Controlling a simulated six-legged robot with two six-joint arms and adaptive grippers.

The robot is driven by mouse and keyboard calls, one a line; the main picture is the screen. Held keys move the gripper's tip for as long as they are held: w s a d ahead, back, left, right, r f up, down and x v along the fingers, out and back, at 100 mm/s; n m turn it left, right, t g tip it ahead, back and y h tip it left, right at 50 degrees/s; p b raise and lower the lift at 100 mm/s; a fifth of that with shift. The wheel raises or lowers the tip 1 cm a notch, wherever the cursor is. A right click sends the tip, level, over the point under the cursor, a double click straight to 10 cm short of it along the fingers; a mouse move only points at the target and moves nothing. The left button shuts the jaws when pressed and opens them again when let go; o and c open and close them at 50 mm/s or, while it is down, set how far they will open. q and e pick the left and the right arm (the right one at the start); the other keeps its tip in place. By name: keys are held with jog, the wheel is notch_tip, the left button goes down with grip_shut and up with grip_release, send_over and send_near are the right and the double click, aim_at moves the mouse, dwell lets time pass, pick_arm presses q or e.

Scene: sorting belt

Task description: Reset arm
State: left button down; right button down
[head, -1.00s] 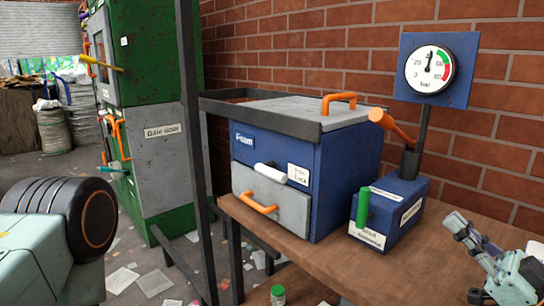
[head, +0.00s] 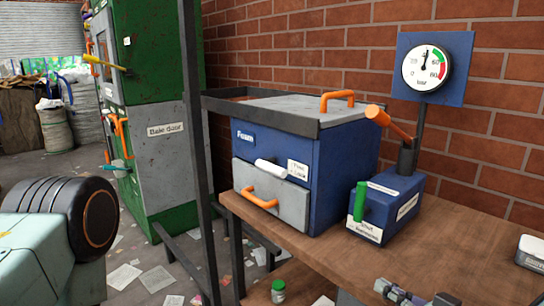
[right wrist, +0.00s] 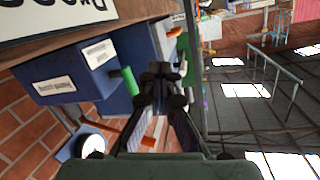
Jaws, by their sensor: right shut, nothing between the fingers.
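My right gripper (head: 400,294) shows only in part at the bottom edge of the head view, low over the front of the wooden bench (head: 455,245). In the right wrist view its dark fingers (right wrist: 163,78) come together at the tips with nothing between them. It touches nothing that I can make out. My left gripper is not in view.
On the bench stand a blue foam box (head: 342,180) with a grey drawer (head: 275,205) and a blue pump (head: 398,215) with a green lever (head: 360,202) and orange handle (head: 390,124). A gauge (head: 427,68) rises behind.

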jog(key=s+a+f+m+g+h, duration=0.1)
jog(key=s+a+f+g, duration=0.15)
jog(key=f, duration=0.25)
jog(key=s+a+f+m+g+h, duration=0.1)
jog(key=s+f+g+h, duration=0.15)
jog(key=f, duration=0.25)
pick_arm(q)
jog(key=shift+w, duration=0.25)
pick_arm(e)
jog(key=s+d+f+g+h, duration=0.1)
jog(key=s+f+g, duration=0.2)
jog(key=s, duration=0.6)
jog(key=s+f+m+g+h, duration=0.1)
jog(key=s+f+g+h, duration=0.1)
jog(key=s, duration=0.6)
jog(key=s+d+f+g+h, duration=0.1)
jog(key=s+f+g, duration=0.3)
jog(key=s, duration=0.5)
notch_tip(320, 180, down, 3)
jog(key=shift+s+d+r+m+h, duration=0.2)
jog(key=shift+s+d+m+h, duration=0.15)
jog(key=shift+h, duration=0.2)
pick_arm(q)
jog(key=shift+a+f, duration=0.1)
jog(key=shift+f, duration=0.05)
pick_arm(e)
jog(key=shift+w, duration=0.2)
jog(key=shift+s, duration=0.1)
